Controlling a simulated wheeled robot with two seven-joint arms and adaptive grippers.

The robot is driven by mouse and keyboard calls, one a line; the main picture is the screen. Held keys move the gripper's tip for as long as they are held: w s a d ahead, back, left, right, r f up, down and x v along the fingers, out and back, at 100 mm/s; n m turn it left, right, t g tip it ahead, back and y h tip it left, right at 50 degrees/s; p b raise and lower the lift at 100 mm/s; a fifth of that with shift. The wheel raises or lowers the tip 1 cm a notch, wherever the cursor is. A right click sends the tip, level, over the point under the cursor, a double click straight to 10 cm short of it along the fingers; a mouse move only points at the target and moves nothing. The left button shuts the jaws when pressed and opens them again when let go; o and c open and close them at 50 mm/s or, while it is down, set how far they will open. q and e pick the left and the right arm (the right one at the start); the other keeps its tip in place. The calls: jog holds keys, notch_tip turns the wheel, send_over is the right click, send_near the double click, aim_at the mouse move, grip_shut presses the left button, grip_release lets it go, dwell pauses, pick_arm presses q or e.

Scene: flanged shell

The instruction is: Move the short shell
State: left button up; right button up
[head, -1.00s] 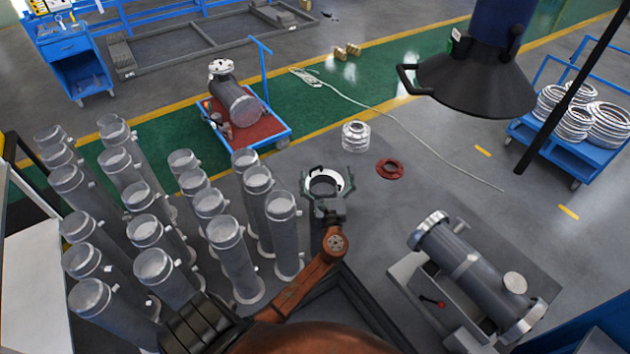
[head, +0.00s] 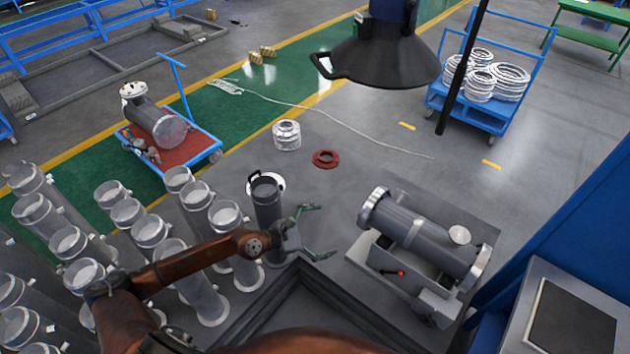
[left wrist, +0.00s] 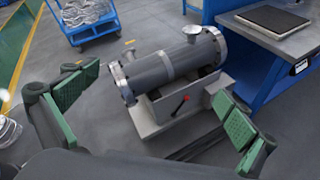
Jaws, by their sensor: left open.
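I cannot tell for sure which shell is the short one. A dark grey upright shell (head: 267,212) with a pale flange and a black loop at its top stands in the head view, just left of my left gripper (head: 322,232). A grey flanged shell (head: 420,237) lies on its side on a stand to the right. It also shows in the left wrist view (left wrist: 165,70), beyond the fingers. My left gripper (left wrist: 155,108) is open and empty, with its green pads wide apart, and points toward the lying shell. My right gripper is not in view.
Several tall clear-topped cylinders (head: 150,232) crowd the left. A blue cart (head: 205,142) carries another flanged vessel. A silver ringed part (head: 287,135) and a red ring (head: 326,159) lie on the floor. A black cone (head: 385,62) hangs above.

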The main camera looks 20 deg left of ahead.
pick_arm(q)
jog(key=s+a+f+g+y, duration=0.1)
jog(key=s+a+f+g, duration=0.2)
jog(key=s, duration=0.3)
jog(key=s+a+f+m+g+y, duration=0.1)
jog(key=s+a+f+g+y, duration=0.1)
jog(key=s+a+f, duration=0.3)
jog(key=s+a+f+g+y, duration=0.2)
jog(key=s+a+f+g, duration=0.2)
jog(key=s, duration=0.5)
jog(key=shift+s+a+f+m+b, duration=0.25)
jog(key=shift+a+f+m+b, duration=0.05)
jog(key=shift+a, duration=0.15)
